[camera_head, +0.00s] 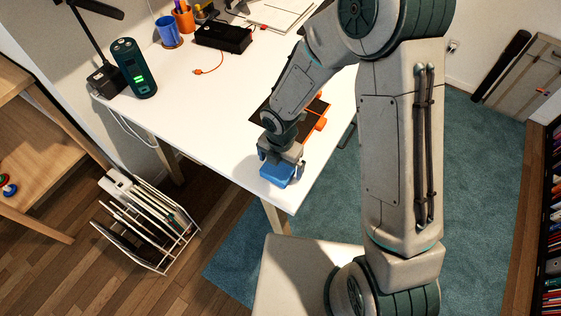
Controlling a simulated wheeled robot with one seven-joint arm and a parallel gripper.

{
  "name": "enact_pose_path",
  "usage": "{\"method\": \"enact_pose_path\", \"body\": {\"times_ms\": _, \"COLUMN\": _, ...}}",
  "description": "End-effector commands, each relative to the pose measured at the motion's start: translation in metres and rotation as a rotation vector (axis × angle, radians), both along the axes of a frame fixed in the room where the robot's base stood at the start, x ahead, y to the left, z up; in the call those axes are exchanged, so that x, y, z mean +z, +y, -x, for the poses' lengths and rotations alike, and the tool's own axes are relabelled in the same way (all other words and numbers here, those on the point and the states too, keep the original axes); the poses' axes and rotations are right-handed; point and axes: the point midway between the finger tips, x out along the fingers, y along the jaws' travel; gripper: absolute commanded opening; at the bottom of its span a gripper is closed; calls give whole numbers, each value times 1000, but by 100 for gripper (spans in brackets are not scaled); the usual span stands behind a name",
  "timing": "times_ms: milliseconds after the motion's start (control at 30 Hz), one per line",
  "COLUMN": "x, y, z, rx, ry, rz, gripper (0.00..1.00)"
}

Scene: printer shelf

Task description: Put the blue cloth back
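The blue cloth (277,176) is a small, bright blue, folded-looking bundle at the near corner of the white table. My gripper (281,162) points down right over it, with its fingers at the cloth's upper part and sides. The fingertips are small and partly merge with the cloth, so I cannot tell whether they are closed on it. I also cannot tell whether the cloth rests on the table or is slightly raised.
The white table (205,105) has clear room left of my gripper. A black-and-orange item (314,112) lies behind it. A dark green cylinder (134,68), blue mug (167,31) and black box (222,36) stand farther back. A white rack (150,222) is on the floor.

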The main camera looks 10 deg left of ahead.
Motion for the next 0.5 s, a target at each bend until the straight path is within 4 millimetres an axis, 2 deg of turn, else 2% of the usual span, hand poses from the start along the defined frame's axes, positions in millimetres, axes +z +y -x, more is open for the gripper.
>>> {"method": "enact_pose_path", "body": {"times_ms": 167, "x": 7, "y": 0, "z": 0, "rx": 0, "ry": -1, "rz": -1, "gripper": 100}}
{"method": "enact_pose_path", "body": {"times_ms": 233, "x": 17, "y": 0, "z": -1, "rx": -1, "ry": -3, "rz": -2, "gripper": 100}}
{"method": "enact_pose_path", "body": {"times_ms": 500, "x": 76, "y": 0, "z": -1, "rx": -3, "ry": -5, "rz": -2, "gripper": 100}}
